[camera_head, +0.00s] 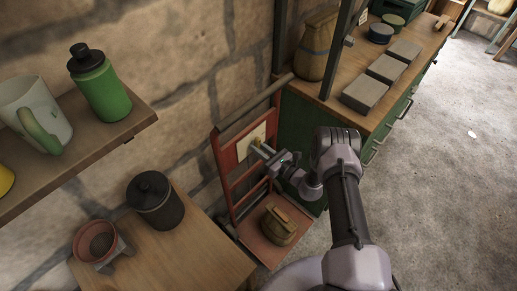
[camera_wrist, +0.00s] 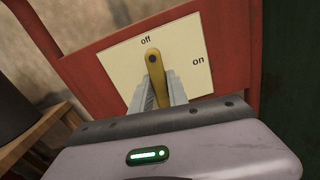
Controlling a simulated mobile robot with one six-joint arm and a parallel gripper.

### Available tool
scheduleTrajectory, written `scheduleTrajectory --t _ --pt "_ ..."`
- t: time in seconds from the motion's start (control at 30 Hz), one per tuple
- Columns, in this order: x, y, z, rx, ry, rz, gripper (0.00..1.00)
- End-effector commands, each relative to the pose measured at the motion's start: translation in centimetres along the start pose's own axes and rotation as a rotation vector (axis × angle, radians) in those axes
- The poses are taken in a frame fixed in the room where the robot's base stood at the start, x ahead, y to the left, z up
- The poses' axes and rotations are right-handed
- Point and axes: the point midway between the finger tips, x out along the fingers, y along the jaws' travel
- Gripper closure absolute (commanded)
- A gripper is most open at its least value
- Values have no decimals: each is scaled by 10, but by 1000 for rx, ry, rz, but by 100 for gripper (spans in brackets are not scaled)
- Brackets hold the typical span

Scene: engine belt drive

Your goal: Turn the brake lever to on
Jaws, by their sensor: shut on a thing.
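The brake lever (camera_wrist: 155,72) is a yellow bar on a cream plate (camera_wrist: 185,50) marked "off" at the top and "on" at the right. Its dark pivot end lies just under the "off" mark, and the bar runs down from it between my fingers. My gripper (camera_wrist: 158,90) is shut on the lever's lower part, one grey finger on each side. In the head view, my gripper (camera_head: 262,151) reaches the plate (camera_head: 257,136) on the red hand truck frame (camera_head: 235,182); the lever is small there and partly hidden by the fingers.
A tan bag-like object (camera_head: 280,226) sits on the hand truck's base below my arm. A green cabinet (camera_head: 300,128) stands close on the right. A wooden table (camera_head: 195,250) with a dark lidded jar (camera_head: 155,203) is at the left. The floor at the right is clear.

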Motion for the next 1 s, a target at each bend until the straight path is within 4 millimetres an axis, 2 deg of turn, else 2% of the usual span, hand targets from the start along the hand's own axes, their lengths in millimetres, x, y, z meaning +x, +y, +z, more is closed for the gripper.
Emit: scheduleTrajectory --t 1.0 --pt "0 3 0 941 1 1 100"
